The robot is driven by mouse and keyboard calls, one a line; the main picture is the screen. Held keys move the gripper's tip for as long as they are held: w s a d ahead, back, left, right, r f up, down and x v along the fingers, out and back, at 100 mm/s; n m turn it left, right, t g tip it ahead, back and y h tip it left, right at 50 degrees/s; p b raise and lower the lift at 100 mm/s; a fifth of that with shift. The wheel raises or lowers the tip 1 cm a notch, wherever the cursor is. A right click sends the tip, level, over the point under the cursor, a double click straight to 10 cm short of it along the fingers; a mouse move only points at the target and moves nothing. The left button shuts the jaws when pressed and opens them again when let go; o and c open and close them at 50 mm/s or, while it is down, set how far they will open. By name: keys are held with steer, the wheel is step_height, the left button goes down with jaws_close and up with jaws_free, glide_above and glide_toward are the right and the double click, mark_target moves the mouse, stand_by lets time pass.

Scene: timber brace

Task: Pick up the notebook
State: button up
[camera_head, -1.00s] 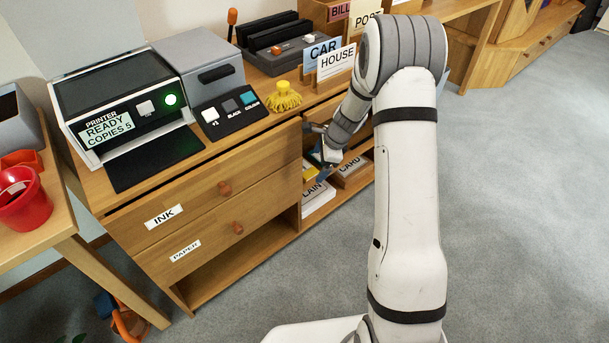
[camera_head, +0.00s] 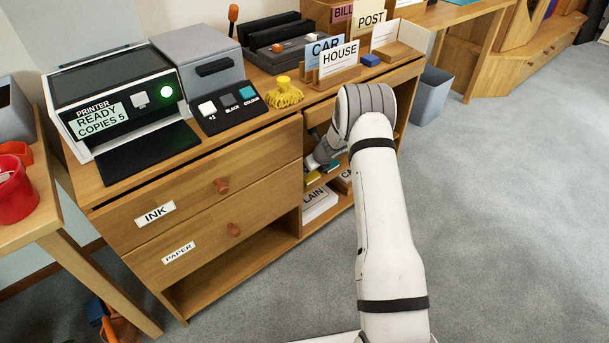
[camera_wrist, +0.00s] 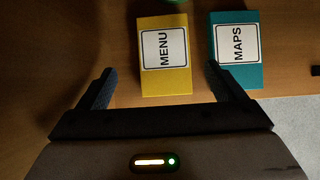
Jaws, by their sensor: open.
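Two notebook-like blocks lie side by side in the wrist view: a yellow one labelled MENU (camera_wrist: 165,82) and a teal one labelled MAPS (camera_wrist: 236,77). No label reads "notebook", so I cannot tell which is meant. My gripper (camera_wrist: 160,70) is open and empty, its fingers on either side of the yellow block's near end. The right fingertip is close to the teal block's left edge; contact is unclear. In the head view, my arm reaches into the cabinet's open compartment, where the yellow block (camera_head: 312,178) shows in part. My fingers are mostly hidden there.
The cabinet top overhangs the compartment, and a drawer front labelled INK (camera_head: 187,194) is to its left. White paper labelled PLAIN (camera_head: 318,206) lies below the blocks. A sign labelled HOUSE (camera_head: 340,58) stands on top. A grey bin (camera_head: 432,95) and open carpet are to the right.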

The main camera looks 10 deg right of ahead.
mark_target(305, 173)
steer(key=b+x, duration=0.1)
steer(key=x, duration=0.4)
steer(key=shift+w+d+f+b, duration=0.15)
steer(key=shift+w+b, duration=0.05)
steer(key=shift+b, duration=0.2)
steer(key=c, duration=1.1)
